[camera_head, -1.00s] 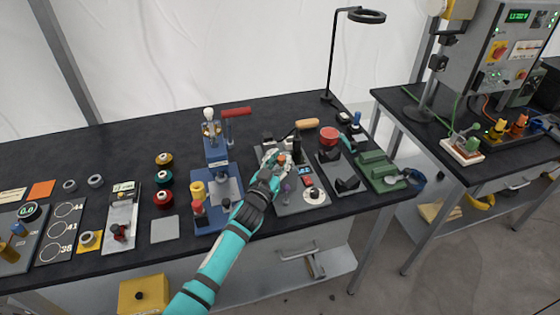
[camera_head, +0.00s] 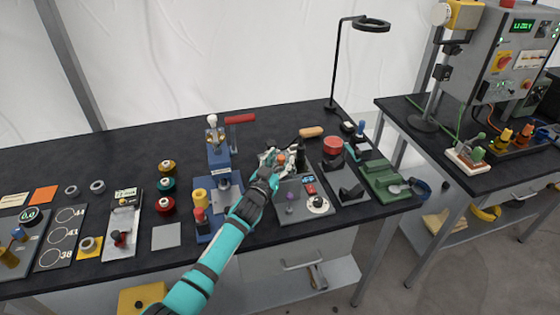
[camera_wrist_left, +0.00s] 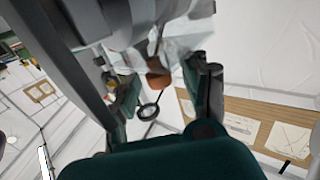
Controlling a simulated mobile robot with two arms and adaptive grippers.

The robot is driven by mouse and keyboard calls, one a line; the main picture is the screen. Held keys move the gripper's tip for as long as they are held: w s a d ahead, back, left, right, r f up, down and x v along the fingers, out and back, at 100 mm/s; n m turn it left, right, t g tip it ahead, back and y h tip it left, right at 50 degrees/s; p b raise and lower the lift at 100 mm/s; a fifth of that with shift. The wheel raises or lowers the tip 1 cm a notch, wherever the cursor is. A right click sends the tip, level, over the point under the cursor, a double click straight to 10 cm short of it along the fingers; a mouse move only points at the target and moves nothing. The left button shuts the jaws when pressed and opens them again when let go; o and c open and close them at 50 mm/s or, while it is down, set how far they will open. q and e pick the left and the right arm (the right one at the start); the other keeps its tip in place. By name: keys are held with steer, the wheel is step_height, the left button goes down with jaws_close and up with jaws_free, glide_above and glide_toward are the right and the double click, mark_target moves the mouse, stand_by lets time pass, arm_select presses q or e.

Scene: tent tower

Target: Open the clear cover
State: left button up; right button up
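My left gripper (camera_head: 274,166) is at the back left of a grey device plate (camera_head: 290,213) on the bench. In the left wrist view its two fingers (camera_wrist_left: 163,88) stand apart, with an orange-brown piece (camera_wrist_left: 157,80) between them and gaps beside it. A pale, see-through shape (camera_wrist_left: 182,42) lies just beyond the fingertips; it may be the clear cover, but its edges and whether a finger touches it cannot be made out. In the head view the gripper partly hides this spot. My right gripper is not in view.
A blue press (camera_head: 219,160) with a red handle stands close to the left of my arm. A black fixture (camera_head: 345,185), red spool (camera_head: 333,146) and green fixture (camera_head: 385,182) stand to the right. A lamp (camera_head: 333,75) rises behind. The back left bench is clear.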

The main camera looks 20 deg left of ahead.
arm_select(q)
steer(key=s+a, duration=0.1)
steer(key=s, duration=1.1)
